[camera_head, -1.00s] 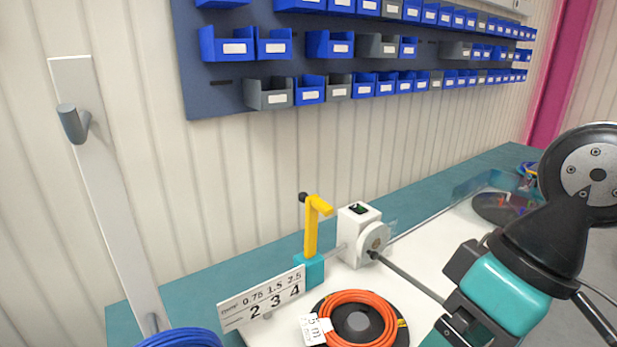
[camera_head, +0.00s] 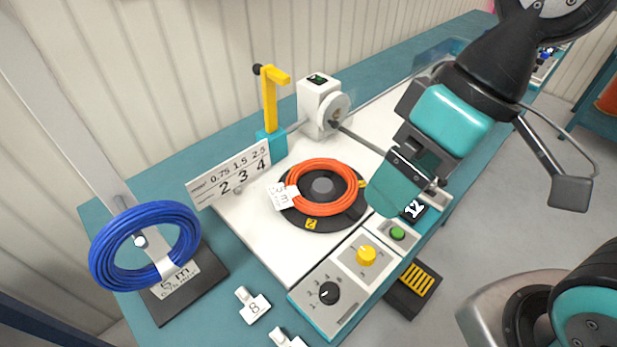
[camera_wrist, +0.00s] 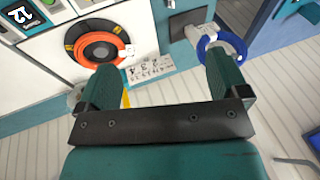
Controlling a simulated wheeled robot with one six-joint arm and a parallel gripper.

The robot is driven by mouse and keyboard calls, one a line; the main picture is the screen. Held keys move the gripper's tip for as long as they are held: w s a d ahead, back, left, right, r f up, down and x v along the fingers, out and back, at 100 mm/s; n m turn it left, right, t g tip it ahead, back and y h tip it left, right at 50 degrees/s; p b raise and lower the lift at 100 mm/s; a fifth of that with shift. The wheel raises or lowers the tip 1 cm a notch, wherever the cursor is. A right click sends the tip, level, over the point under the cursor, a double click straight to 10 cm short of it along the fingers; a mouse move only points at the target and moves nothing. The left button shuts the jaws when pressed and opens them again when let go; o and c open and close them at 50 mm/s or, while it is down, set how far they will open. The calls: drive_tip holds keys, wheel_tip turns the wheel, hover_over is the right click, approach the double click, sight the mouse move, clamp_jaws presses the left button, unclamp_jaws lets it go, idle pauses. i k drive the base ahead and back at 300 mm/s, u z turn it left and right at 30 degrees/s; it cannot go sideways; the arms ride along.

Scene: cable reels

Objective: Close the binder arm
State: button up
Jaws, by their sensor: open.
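The yellow binder arm (camera_head: 270,97) stands upright on a teal block (camera_head: 272,145) at the back of the white work plate, with a black knob near its top. Its short top piece points to the right. In the wrist view only a thin yellow strip (camera_wrist: 126,99) shows beside one finger. The orange cable coil (camera_head: 321,187) lies on a black reel disc in front of the arm, apart from it. My gripper (camera_wrist: 163,75) is open and empty, its two green fingers wide apart. In the head view it hangs to the right of the coil, clear of the yellow arm.
A white device with a round wheel (camera_head: 321,105) stands right of the binder arm. A number plate (camera_head: 230,172) stands to its left. A blue coil (camera_head: 145,243) hangs on a post at left. A control panel (camera_head: 340,285) with knobs is in front.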

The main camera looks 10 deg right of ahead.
sight(269, 75)
drive_tip(key=z, duration=0.05)
drive_tip(key=k, duration=0.5)
drive_tip(key=z, duration=0.85)
drive_tip(key=i, duration=1)
drive_tip(key=u, duration=2.05)
